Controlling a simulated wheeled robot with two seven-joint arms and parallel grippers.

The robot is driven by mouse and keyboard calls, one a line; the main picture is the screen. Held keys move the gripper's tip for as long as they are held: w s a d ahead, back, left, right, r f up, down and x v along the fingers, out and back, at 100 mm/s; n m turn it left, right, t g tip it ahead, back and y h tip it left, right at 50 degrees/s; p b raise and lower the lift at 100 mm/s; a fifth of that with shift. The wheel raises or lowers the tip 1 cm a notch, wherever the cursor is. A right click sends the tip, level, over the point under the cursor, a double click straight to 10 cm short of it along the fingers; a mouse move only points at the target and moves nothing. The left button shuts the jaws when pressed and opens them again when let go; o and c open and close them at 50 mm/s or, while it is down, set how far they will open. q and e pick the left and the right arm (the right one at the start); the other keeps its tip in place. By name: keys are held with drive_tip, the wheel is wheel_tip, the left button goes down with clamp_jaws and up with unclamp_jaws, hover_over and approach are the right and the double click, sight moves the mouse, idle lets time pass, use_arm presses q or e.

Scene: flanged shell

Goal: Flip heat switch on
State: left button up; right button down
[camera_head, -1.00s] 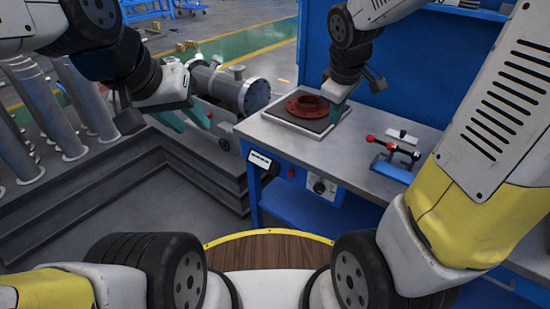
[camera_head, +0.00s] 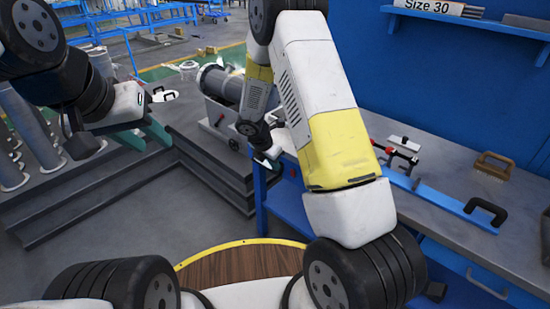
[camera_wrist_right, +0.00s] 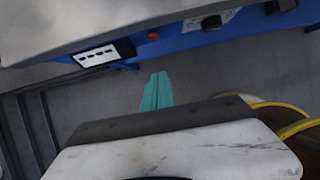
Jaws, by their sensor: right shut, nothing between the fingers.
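In the right wrist view, the bench's blue front carries a black knob on a pale plate (camera_wrist_right: 211,22), a red button (camera_wrist_right: 153,35) and a panel with a dark display (camera_wrist_right: 102,54). I cannot tell which of them is the heat switch. My right gripper (camera_wrist_right: 157,92) has its teal fingers together and empty, below the front panel and apart from it. In the head view my right gripper (camera_head: 265,161) is at the bench's near left corner, and my right arm hides most of the panel. My left gripper (camera_head: 146,136) is open and empty, over the floor at left.
The metal bench top (camera_head: 440,175) holds a red-handled clamp (camera_head: 395,150), a blue bar with a black handle (camera_head: 450,203) and a brown bracket (camera_head: 494,165). A grey flanged shell (camera_head: 220,84) lies behind the grippers. Grey steps (camera_head: 200,170) are at left.

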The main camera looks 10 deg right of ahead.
sight(292, 171)
drive_tip(key=shift+a+f, duration=0.1)
drive_tip(key=shift+w+d+f, duration=0.85)
drive_tip(key=shift+d+f, duration=0.2)
drive_tip(key=shift+f, duration=0.35)
drive_tip(key=shift+w+d+f, duration=0.8)
drive_tip(key=shift+d+f, duration=0.3)
drive_tip(key=shift+f, duration=0.3)
drive_tip(key=shift+w+d+f, duration=0.85)
drive_tip(key=shift+d+f, duration=0.2)
drive_tip(key=shift+f, duration=0.35)
drive_tip(key=shift+w+d+r, duration=0.2)
drive_tip(key=shift+w+d, duration=0.05)
drive_tip(key=shift+d, duration=0.1)
drive_tip(key=shift+r, duration=0.15)
drive_tip(key=shift+r, duration=0.65)
